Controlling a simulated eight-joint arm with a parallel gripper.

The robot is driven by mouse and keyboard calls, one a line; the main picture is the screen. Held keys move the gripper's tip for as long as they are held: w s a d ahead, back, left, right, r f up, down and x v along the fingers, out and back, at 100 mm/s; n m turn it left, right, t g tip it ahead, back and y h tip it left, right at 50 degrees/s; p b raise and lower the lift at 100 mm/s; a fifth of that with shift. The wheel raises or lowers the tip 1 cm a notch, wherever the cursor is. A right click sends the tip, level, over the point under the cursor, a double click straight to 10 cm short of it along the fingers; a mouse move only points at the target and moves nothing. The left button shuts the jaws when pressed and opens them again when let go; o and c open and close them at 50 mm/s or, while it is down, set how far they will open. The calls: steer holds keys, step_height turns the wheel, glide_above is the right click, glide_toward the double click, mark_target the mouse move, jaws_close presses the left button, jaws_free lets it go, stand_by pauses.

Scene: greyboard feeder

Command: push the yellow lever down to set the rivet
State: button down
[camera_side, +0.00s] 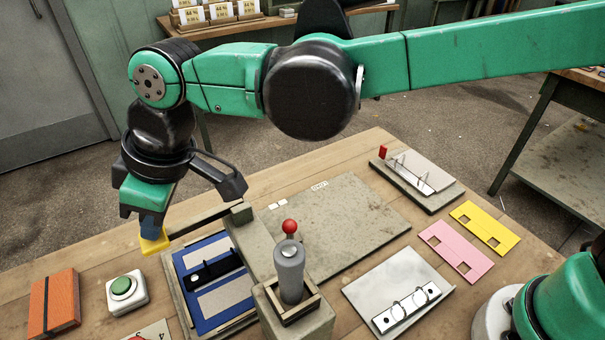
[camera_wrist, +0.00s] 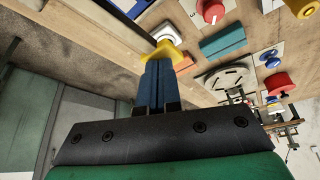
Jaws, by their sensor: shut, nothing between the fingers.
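The yellow lever (camera_side: 154,242) is a yellow grip at the end of a dark bar, which slopes slightly up to a hinge block at the right. It sits left of the blue plate (camera_side: 208,307) and appears raised above the table. My gripper (camera_side: 151,228) is shut and empty, pointing down, its blue fingertips right at the yellow grip. In the wrist view the shut blue fingers (camera_wrist: 158,85) end at the yellow grip (camera_wrist: 166,50). I cannot tell whether they press on it. A dark metal clip piece lies on the blue plate; the rivet is not distinguishable.
A green push button (camera_side: 122,287) and an orange notebook (camera_side: 53,304) lie left of the lever. A grey cylinder (camera_side: 290,272) stands in a box at the front, with a red-knobbed stick (camera_side: 289,227) behind it. Boards and pink and yellow cards lie at the right.

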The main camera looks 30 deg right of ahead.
mark_target(165, 232)
step_height(165, 232, up, 8)
steer(key=shift+r, duration=0.25)
stand_by(0.4)
steer(key=w+d+f+m+t+h, duration=0.1)
steer(key=d+m, duration=0.2)
steer(key=d, duration=0.7)
steer(key=d+f+m+t, duration=0.1)
steer(key=d+m+t, duration=0.15)
steer(key=d, duration=0.75)
steer(key=s+d+f+m+h, duration=0.1)
steer(key=s+d+f+m, duration=0.2)
steer(key=d, duration=0.3)
steer(key=s+d+f+m+t+h, duration=0.1)
steer(key=s+d+f+m+h, duration=0.1)
steer(key=d, duration=0.5)
steer(key=shift+s+f+m, duration=0.55)
steer(key=shift+f+m, duration=0.2)
steer(key=shift+f, duration=0.2)
